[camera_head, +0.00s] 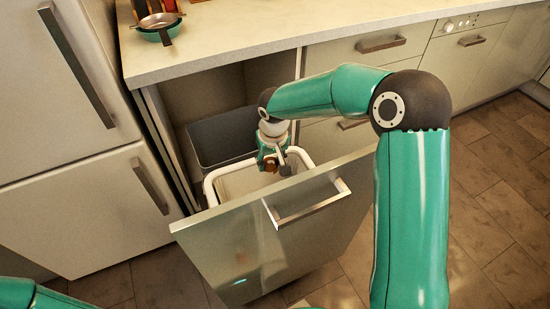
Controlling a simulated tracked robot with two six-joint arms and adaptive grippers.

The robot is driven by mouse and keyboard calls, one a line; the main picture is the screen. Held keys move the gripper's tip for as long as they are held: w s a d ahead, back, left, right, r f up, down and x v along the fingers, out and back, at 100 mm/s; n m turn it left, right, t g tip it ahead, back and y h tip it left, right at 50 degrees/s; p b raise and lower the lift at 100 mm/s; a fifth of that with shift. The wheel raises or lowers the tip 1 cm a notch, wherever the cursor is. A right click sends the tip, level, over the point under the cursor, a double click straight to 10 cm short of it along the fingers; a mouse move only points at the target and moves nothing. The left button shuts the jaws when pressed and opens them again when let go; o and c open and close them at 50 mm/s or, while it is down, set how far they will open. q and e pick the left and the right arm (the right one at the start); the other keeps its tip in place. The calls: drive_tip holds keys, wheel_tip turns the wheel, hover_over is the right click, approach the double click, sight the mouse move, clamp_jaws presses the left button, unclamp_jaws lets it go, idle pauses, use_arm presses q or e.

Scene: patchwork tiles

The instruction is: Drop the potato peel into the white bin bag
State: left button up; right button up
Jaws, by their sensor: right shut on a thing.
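The white bin bag (213,190) lines a bin in the pulled-out cabinet drawer, its pale rim folded over the edge. My right gripper (274,163) points down over the bag's opening, close behind the drawer front. It is shut on a small golden-brown piece, the potato peel (270,166), which is partly covered by the fingers. I cannot tell how far above the bag's bottom the peel is. Only a green part of my left arm shows at the lower left; its gripper is out of view.
A dark grey bin (222,137) stands behind the bag in the same drawer. The drawer front (270,240) has a metal handle (310,203). The counter (240,35) above holds a green bowl (160,30). A fridge (70,110) stands at left.

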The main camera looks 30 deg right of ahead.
sight(271, 163)
drive_tip(key=shift+f+b, duration=0.75)
drive_tip(key=shift+f, duration=0.85)
drive_tip(key=o, duration=0.9)
drive_tip(key=shift+r, duration=0.2)
wheel_tip(271, 163, up, 12)
drive_tip(key=s, duration=0.1)
drive_tip(key=shift+s+a+f, duration=0.15)
drive_tip(key=shift+s+f, duration=0.1)
drive_tip(key=shift+s, duration=0.1)
